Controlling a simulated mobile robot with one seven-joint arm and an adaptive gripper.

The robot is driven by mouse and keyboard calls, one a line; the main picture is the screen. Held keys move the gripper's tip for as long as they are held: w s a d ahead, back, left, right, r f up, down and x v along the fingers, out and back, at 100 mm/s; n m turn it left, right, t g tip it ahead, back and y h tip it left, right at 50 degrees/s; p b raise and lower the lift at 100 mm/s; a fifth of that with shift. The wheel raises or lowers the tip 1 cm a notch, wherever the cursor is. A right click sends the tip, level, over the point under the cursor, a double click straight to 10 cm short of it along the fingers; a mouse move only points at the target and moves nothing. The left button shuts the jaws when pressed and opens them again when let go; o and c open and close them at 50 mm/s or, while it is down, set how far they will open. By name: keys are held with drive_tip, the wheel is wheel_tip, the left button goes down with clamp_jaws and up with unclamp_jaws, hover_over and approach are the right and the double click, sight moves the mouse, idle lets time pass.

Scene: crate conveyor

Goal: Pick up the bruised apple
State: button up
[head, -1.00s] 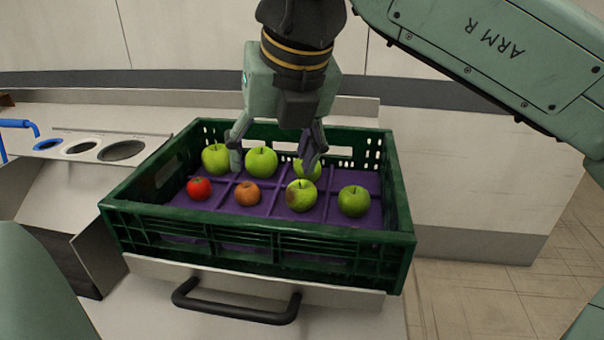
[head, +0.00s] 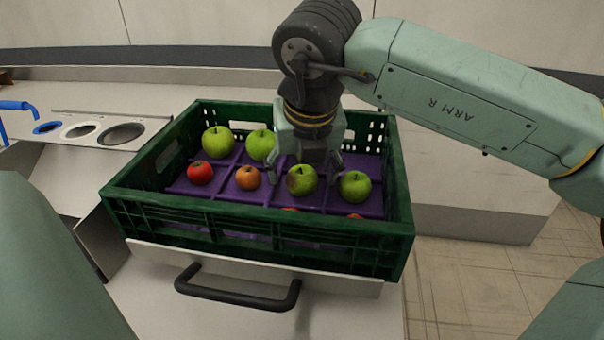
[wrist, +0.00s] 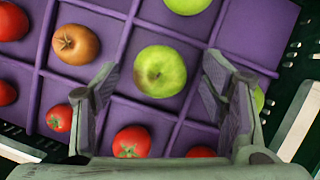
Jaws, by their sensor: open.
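The bruised apple (head: 302,180) is green with a brown patch on its left side. It sits in a compartment of the purple divider tray inside the green crate (head: 260,238). It also shows in the wrist view (wrist: 160,72), whole and with a brownish patch. My gripper (head: 305,164) is open and empty, pointing down just behind and above this apple. In the wrist view the apple appears between the two fingertips (wrist: 158,76), with gaps on both sides. I cannot tell the exact height left between fingertips and apple.
In the same row are a red fruit (head: 200,173), an orange-brown one (head: 247,178) and a green apple (head: 355,186). Two green apples (head: 218,141) (head: 260,144) stand behind. Red fruits (wrist: 131,141) lie in front. Crate walls surround them.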

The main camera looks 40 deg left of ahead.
drive_tip(key=shift+a+f, duration=0.15)
drive_tip(key=shift+f, duration=0.05)
drive_tip(key=shift+c, duration=0.3)
drive_tip(key=c, duration=1.2)
